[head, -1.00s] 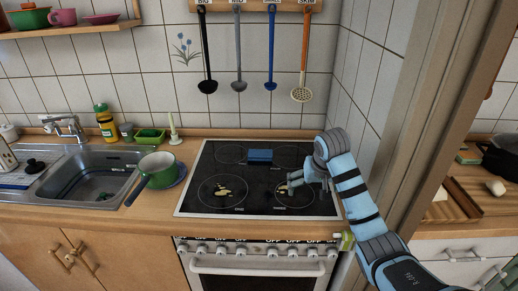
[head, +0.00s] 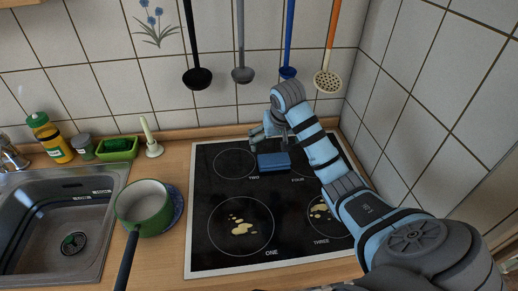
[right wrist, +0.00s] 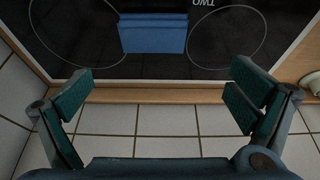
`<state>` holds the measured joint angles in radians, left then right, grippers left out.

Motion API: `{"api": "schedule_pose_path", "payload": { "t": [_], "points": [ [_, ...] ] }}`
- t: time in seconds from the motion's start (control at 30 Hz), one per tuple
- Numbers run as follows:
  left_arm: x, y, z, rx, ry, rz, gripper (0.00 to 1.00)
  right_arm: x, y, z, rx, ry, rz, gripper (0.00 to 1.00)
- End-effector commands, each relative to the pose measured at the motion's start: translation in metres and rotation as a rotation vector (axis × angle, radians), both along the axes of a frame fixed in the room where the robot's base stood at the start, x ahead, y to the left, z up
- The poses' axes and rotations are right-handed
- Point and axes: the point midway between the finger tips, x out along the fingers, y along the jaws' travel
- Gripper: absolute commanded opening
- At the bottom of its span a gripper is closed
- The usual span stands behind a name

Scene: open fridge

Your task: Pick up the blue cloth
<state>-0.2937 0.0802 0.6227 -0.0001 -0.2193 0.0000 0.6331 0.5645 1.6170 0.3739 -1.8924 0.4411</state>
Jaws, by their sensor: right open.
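The blue cloth (head: 274,162) is a small folded block lying on the black stovetop (head: 215,205), between the two rear burner rings. It also shows at the top of the right wrist view (right wrist: 153,35). My right gripper (head: 262,134) is at the back of the stove, just behind the cloth. In the right wrist view my right gripper (right wrist: 160,95) is open and empty, its fingers wide apart, with the cloth ahead and between their lines. The cloth is apart from the fingers there. My left gripper is not in view.
Yellowish spills (head: 241,228) mark the front burners. A green pot (head: 144,210) stands left of the stove beside the sink (head: 55,225). Several ladles hang on the tiled wall (head: 190,110) above the stove's back. A candle holder (head: 152,140) and green tray (head: 117,149) stand at the back left.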

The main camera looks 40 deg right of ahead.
Motion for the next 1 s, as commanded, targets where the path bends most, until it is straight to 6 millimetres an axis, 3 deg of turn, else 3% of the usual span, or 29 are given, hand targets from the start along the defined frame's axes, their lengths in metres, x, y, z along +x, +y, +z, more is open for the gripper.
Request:
{"api": "schedule_pose_path", "payload": {
  "t": [0.3, 0.47, 0.7, 0.93, 1.0],
  "points": [
    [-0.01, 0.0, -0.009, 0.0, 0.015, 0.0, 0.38, 0.025, -0.01, -0.071, 0.002, 0.003, 0.008, 1.0],
    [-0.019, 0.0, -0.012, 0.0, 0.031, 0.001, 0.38, 0.036, -0.015, -0.09, 0.002, 0.005, 0.009, 1.0],
    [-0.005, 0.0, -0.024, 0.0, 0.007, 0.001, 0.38, 0.052, -0.028, -0.128, 0.001, 0.003, 0.006, 1.0],
    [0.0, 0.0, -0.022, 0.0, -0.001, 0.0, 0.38, 0.054, -0.029, -0.13, 0.0, 0.002, 0.008, 1.0],
    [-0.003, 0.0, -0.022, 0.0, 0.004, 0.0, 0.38, 0.054, -0.028, -0.13, 0.0, 0.003, 0.009, 0.9]
  ]
}}
